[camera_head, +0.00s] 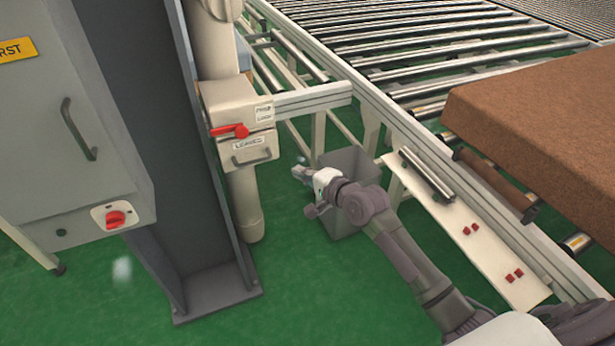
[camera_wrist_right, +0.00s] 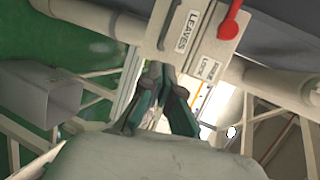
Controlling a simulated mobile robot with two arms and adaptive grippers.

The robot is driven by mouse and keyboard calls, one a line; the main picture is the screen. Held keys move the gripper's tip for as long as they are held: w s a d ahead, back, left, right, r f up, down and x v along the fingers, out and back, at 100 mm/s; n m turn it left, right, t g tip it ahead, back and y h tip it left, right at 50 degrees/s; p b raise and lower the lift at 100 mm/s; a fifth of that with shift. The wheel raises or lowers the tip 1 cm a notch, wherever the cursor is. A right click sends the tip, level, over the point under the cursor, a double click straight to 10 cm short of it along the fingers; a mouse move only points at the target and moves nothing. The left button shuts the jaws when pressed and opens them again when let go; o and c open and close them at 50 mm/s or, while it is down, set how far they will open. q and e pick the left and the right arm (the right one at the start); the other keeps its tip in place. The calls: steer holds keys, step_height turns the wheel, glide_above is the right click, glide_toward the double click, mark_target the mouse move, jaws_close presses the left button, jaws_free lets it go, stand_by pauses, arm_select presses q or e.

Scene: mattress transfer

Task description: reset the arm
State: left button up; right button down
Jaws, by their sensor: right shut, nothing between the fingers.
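My right arm reaches in from the lower right in the head view. Its gripper (camera_head: 300,170) is in front of the grey bin and to the right of the beige box marked LEAVES (camera_head: 249,147). In the right wrist view the gripper fingers (camera_wrist_right: 158,72) are together and empty, with the LEAVES box (camera_wrist_right: 190,30) beyond them. The box has a red lever (camera_head: 230,131) on it, also seen in the wrist view (camera_wrist_right: 230,20). My left gripper is not in view.
A grey bin (camera_head: 347,162) stands on the green floor beside the roller conveyor (camera_head: 400,40). A brown mattress (camera_head: 550,125) lies on the conveyor at right. A white shelf (camera_head: 470,235) with red pieces runs along its side. A grey cabinet (camera_head: 70,130) and column stand left. Floor below is clear.

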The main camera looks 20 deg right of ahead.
steer(key=s+d+f+n+g+h, duration=0.1)
steer(key=s+d+f+n+g, duration=0.1)
steer(key=s+f, duration=0.75)
steer(key=s+d+f+n+g+h, duration=0.1)
steer(key=s+f+n+g+h, duration=0.2)
steer(key=f, duration=1.2)
steer(key=s+d+f+n+g, duration=0.1)
steer(key=s+d+f+n, duration=0.1)
steer(key=s+f, duration=0.75)
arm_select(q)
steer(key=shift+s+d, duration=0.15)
arm_select(e)
steer(key=s+f+n+g, duration=0.2)
steer(key=s+f, duration=0.4)
steer(key=s, duration=0.5)
steer(key=s+a+f+n+g, duration=0.1)
steer(key=s+f+n, duration=0.3)
steer(key=s, duration=0.7)
steer(key=s+a+f+n+g+h, duration=0.1)
steer(key=s+f+n+g, duration=0.2)
steer(key=s+f, duration=0.5)
steer(key=s+g, duration=0.1)
steer(key=s, duration=0.2)
steer(key=shift+s+a+f+n, duration=0.2)
steer(key=shift+a+f+n, duration=0.05)
steer(key=shift+f+n, duration=0.1)
